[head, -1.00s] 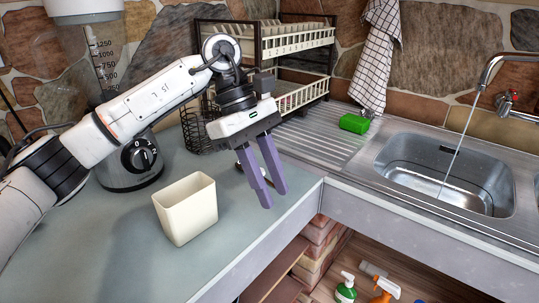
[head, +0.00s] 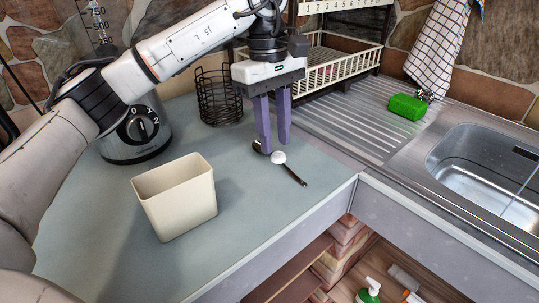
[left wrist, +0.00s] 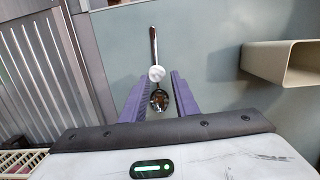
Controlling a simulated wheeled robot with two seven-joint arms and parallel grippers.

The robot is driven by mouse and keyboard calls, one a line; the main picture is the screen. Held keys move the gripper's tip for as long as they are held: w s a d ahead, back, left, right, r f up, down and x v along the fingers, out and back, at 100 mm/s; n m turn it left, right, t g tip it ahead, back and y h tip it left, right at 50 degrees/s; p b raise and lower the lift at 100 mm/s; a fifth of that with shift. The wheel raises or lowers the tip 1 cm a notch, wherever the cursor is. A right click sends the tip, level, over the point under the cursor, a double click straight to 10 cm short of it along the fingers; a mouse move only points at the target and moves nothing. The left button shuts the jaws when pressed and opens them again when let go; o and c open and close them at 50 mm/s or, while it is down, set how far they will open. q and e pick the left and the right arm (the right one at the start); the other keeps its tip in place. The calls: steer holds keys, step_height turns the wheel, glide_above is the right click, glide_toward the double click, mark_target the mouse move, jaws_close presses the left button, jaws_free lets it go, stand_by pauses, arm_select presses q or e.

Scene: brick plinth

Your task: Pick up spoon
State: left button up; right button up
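The spoon (head: 294,175) lies on the grey-green counter, its dark handle slanting toward the front right. A small white round spot shows on it, and its bowl is partly hidden behind my fingers. My left gripper (head: 275,146) is open, its purple fingers pointing down over the bowl end. In the left wrist view the spoon (left wrist: 154,48) runs away from me, and its shiny bowl lies between the two open fingers (left wrist: 158,80), with gaps on both sides. I cannot tell how high the fingertips are above the counter. My right gripper is not in view.
A cream open container (head: 178,205) stands on the counter left of the spoon. A black wire basket (head: 219,97), a blender base (head: 136,133) and a dish rack (head: 340,68) stand behind. The sink (head: 485,165) and a green sponge (head: 407,106) are at right.

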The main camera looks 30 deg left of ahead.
mark_target(278, 159)
arm_select(q)
steer(key=f, duration=0.4)
steer(key=shift+w+d+f, duration=0.1)
steer(key=shift+w+d, duration=0.1)
jaws_close()
